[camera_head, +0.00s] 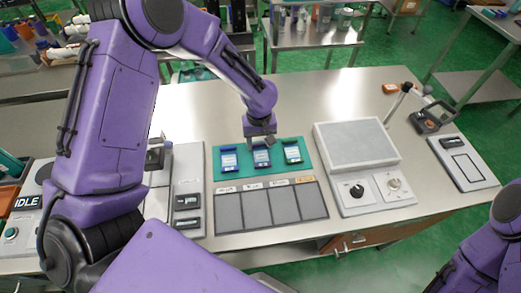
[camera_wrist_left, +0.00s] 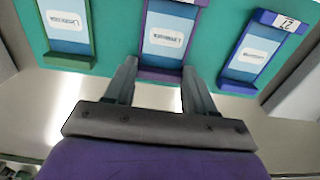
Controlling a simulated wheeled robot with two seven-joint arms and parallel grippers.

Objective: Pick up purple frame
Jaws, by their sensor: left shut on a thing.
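The purple frame (camera_wrist_left: 160,73) holds a pale blue and white labelled card and lies in the middle of three frames on the green mat (camera_head: 228,179). My left gripper (camera_head: 262,143) reaches down onto its far end in the head view, hiding part of it. In the left wrist view my left gripper (camera_wrist_left: 160,84) has one finger on each side of the frame's near end and is shut on it. The frame looks still level with its neighbours. My right gripper is out of view; only part of my right arm shows at the lower right.
A blue frame (camera_head: 229,169) and a green and blue frame (camera_head: 293,160) lie close on either side. Four-sided grey pads (camera_head: 257,207) lie in front. A grey-topped box with a knob (camera_head: 356,148) stands to the right. The steel table is clear behind the mat.

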